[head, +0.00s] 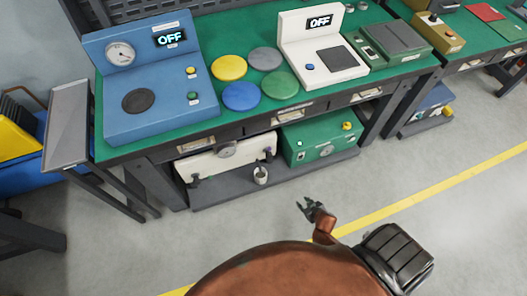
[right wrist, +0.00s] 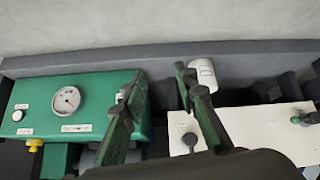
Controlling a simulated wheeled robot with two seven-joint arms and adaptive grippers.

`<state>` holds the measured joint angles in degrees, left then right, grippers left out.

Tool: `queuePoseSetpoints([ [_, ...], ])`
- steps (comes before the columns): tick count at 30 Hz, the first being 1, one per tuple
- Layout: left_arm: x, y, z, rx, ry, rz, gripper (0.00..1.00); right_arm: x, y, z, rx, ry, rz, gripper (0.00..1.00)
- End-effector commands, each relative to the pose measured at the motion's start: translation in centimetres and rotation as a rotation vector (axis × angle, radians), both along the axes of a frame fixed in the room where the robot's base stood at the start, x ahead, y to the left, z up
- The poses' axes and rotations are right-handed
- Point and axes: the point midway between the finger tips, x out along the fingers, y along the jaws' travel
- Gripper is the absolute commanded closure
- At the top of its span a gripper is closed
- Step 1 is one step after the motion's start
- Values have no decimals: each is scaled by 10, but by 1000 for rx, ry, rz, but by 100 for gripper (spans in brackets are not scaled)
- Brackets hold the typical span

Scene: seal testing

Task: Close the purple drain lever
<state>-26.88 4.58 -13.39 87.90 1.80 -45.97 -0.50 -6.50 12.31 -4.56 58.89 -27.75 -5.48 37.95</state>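The white panel box (head: 213,164) with a round gauge stands on the shelf under the bench. A small dark, purplish lever (head: 269,152) sits at its right end in the head view; its exact position is too small to tell. My right gripper (head: 309,204) is in front of the shelf, apart from the panel. In the right wrist view the right gripper (right wrist: 160,88) is open, with nothing between its fingers. The white panel (right wrist: 250,130) shows beyond them at right, with a dark knob (right wrist: 190,140); I cannot make out purple there. My left gripper is out of view.
A green box (head: 322,140) with a yellow knob stands right of the panel. A white cup (head: 260,177) is in front of the panel's right end. The bench top (head: 225,52) overhangs the shelf. Open floor lies in front.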

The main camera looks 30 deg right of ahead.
Motion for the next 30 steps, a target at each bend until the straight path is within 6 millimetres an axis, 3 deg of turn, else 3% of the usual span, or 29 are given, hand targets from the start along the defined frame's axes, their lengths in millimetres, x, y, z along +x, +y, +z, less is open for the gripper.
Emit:
queuePoseSetpoints([
  [1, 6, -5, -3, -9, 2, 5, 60, 33, -6, -4, -1, -57, 1, 73],
  [6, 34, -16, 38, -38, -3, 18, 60, 138, -10, 41, 24, -265, 10, 73],
  [9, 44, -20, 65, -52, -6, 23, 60, 183, -6, 69, 45, -362, 23, 73],
  [12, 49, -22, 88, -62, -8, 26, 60, 213, -1, 92, 62, -435, 37, 73],
  [16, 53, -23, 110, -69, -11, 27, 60, 236, 5, 113, 79, -492, 51, 73],
  [20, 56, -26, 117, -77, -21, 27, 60, 247, 7, 123, 86, -515, 56, 73],
  [30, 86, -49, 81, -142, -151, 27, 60, 283, 6, 106, 86, -512, 58, 73],
])
